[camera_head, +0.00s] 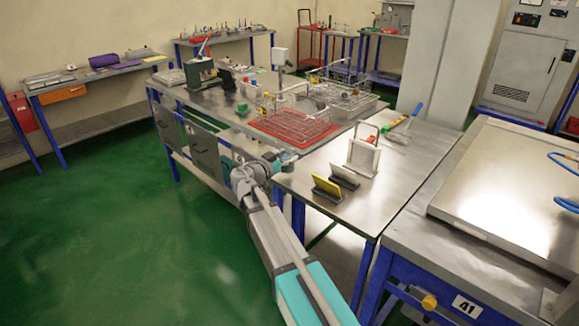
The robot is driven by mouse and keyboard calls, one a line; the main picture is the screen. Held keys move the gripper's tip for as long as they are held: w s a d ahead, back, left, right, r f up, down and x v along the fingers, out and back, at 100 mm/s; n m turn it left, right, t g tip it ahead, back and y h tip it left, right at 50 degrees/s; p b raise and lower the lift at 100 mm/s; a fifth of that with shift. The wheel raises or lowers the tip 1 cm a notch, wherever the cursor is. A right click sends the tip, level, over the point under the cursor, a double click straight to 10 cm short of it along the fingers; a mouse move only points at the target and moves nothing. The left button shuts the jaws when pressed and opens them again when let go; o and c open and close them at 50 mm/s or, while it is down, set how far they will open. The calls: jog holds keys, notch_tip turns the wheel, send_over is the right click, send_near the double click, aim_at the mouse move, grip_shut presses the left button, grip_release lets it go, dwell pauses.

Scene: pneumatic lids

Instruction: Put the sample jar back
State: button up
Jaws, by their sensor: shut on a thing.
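My arm reaches up from the bottom centre to the front edge of the steel table (215,97). My gripper (279,161) is small and partly masked by my own wrist, just in front of the red mat's near edge. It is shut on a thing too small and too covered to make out. I cannot pick out the sample jar for certain. Small containers, one of them green (242,108), stand on the table behind my wrist.
Wire racks (292,124) stand on the red mat (316,140). A steel bench (510,190) lies at far right. Green floor is free at left.

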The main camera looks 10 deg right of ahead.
jog(key=shift+f+b, duration=0.95)
jog(key=shift+f, duration=0.3)
jog(key=shift+f, duration=0.15)
jog(key=o, duration=1.2)
jog(key=shift+o, duration=0.2)
jog(key=shift+r, duration=0.25)
jog(key=v, duration=1.2)
jog(key=shift+f, duration=0.1)
